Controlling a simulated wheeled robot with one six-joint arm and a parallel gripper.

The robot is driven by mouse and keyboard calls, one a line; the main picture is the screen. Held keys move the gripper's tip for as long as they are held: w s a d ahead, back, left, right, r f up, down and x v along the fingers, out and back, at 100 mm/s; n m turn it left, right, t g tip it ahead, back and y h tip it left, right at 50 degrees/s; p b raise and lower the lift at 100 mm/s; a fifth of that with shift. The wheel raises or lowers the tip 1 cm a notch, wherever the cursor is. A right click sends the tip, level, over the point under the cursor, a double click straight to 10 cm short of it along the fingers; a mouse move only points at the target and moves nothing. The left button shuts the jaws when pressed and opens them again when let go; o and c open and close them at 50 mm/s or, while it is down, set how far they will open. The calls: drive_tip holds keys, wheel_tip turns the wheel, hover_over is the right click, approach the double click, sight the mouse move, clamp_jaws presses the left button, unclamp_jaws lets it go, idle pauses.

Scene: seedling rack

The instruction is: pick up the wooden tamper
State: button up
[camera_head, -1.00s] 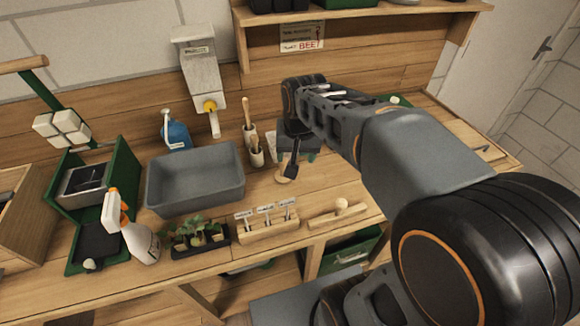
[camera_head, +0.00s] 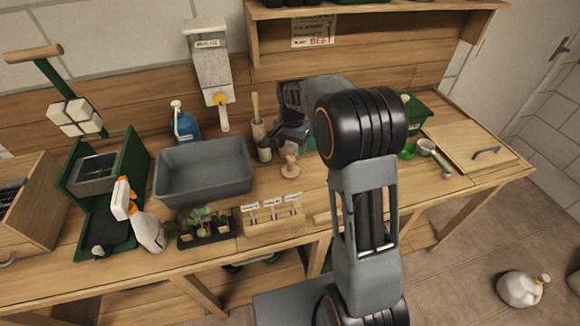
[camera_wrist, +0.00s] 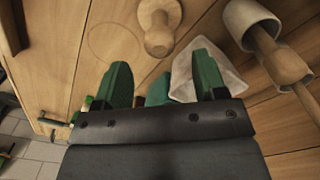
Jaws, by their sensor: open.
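The wooden tamper (camera_head: 290,165), a small turned piece with a round base and a knob, stands on the bench right of the grey tub. It also shows in the wrist view (camera_wrist: 160,38), at the top, just ahead of the fingertips. My gripper (camera_head: 291,133) is beside and above it in the head view. In the wrist view my gripper (camera_wrist: 162,65) has its two green fingers apart with nothing held between them; the tamper lies beyond them and looks untouched.
A whitish crumpled item (camera_wrist: 208,78) lies by the right finger. The grey tub (camera_head: 203,172), labelled wooden block (camera_head: 270,222) and seedling tray (camera_head: 206,240) are nearby. A cutting board (camera_head: 465,145) lies right.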

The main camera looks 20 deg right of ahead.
sight(291, 154)
drive_tip(key=shift+s+a+f+p, duration=0.1)
drive_tip(key=shift+f+p, duration=0.15)
drive_tip(key=shift+f, duration=1.35)
drive_tip(key=shift+s+a+f+p, duration=0.1)
drive_tip(key=shift+f+p, duration=0.15)
drive_tip(key=shift+f, duration=1.35)
drive_tip(key=shift+c, duration=0.5)
drive_tip(key=c, duration=1)
drive_tip(key=shift+o, duration=0.2)
drive_tip(key=shift+r, duration=0.15)
